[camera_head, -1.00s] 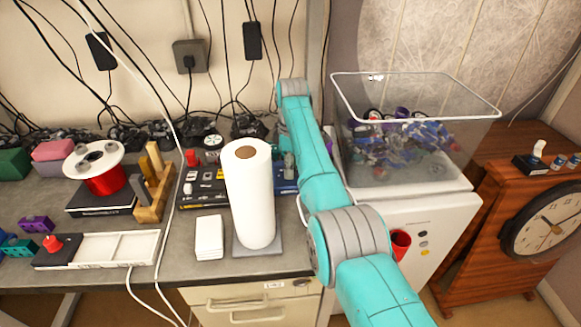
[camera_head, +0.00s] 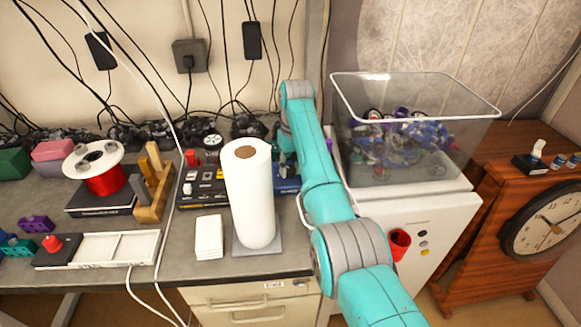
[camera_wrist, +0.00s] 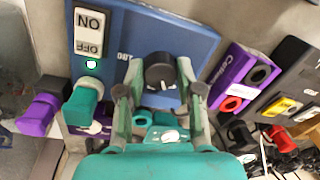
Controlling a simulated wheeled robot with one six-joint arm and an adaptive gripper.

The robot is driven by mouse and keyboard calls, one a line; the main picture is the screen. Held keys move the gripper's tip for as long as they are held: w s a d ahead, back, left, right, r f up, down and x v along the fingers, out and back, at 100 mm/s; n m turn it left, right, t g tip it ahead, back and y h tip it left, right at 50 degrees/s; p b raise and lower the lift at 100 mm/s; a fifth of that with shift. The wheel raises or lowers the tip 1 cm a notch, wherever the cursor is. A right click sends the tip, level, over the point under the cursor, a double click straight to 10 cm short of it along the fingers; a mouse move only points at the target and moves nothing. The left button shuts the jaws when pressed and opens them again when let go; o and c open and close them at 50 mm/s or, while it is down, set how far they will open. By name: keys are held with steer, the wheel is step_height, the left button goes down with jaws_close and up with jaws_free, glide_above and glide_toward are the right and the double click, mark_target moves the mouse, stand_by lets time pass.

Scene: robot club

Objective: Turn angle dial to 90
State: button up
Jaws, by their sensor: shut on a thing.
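In the wrist view a blue box (camera_wrist: 205,45) carries a black round dial (camera_wrist: 160,71), a white ON/OFF plate (camera_wrist: 89,33) and a small lit green light (camera_wrist: 91,64). A printed number, seemingly 180, stands left of the dial. My gripper (camera_wrist: 160,78) is shut on the dial, one finger on each side. I cannot read clearly where the dial's mark points. In the head view only a small part of the blue box (camera_head: 287,185) shows, between the paper roll and my arm; the dial and my gripper are hidden there.
A white paper roll (camera_head: 250,195) stands close left of my arm. A clear bin (camera_head: 470,100) of parts sits on the white cabinet to the right. In the wrist view a purple box (camera_wrist: 233,72) and green (camera_wrist: 82,103) and purple (camera_wrist: 38,114) pieces lie near the blue box.

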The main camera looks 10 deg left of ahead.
mark_target(292, 169)
steer(key=m, duration=0.6)
stand_by(0.6)
steer(key=o, duration=1.2)
steer(key=shift+c, duration=0.2)
steer(key=shift+d+r, duration=0.15)
steer(key=shift+r, duration=1.75)
steer(key=shift+d+r, duration=0.1)
steer(key=shift+r, duration=1.75)
